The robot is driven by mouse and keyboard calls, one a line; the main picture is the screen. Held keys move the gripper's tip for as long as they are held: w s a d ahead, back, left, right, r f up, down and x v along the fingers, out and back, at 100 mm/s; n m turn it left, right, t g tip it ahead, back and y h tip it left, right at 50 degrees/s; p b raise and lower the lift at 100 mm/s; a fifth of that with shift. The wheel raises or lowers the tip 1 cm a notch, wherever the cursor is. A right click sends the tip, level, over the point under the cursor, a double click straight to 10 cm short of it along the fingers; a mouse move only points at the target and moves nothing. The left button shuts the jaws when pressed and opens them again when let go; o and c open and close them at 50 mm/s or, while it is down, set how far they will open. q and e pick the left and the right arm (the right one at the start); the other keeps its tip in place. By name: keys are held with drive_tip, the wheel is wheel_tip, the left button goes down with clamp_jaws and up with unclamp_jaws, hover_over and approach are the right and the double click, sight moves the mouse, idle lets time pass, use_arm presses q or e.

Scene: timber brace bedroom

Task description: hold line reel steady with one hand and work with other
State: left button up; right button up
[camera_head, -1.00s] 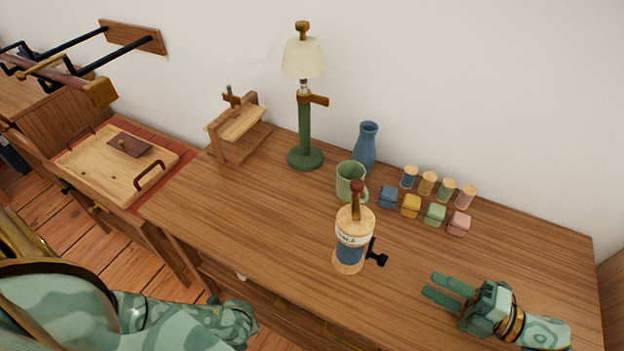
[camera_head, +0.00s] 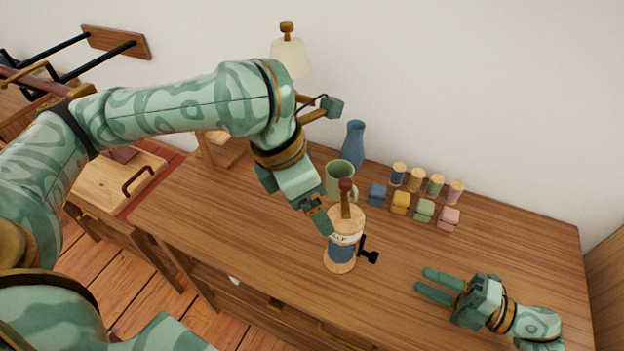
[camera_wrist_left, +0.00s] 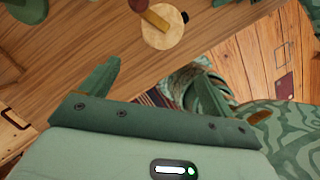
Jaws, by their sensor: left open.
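The line reel (camera_head: 341,254) stands upright on the desk, a wooden spool with a blue lower band, a pale lettered label, a dark red-tipped handle and a black crank at its right. My left gripper (camera_head: 318,214) is open beside the reel's upper left, partly in front of it; contact cannot be told. In the left wrist view the reel's round wooden top (camera_wrist_left: 162,36) lies beyond the spread, empty fingers (camera_wrist_left: 152,76). My right gripper (camera_head: 430,284) is open and empty, low over the desk to the right of the reel.
A green mug (camera_head: 338,178) stands close behind the reel, with a blue vase (camera_head: 353,143) farther back. Several small spools and coloured blocks (camera_head: 424,210) are at the back right. My left arm partly hides the lamp (camera_head: 290,55) and wooden stand. The desk front (camera_head: 225,245) is clear.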

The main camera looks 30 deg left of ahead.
sight(344, 228)
use_arm(q)
drive_tip(key=shift+m+t, duration=0.4)
drive_tip(key=shift+m, duration=0.2)
drive_tip(key=x, duration=0.4)
drive_tip(key=w+x, duration=0.1)
drive_tip(key=x, duration=0.4)
drive_tip(key=d+x, duration=0.1)
drive_tip(key=x, duration=0.4)
drive_tip(key=shift+w+r, duration=0.15)
drive_tip(key=shift+w, duration=0.05)
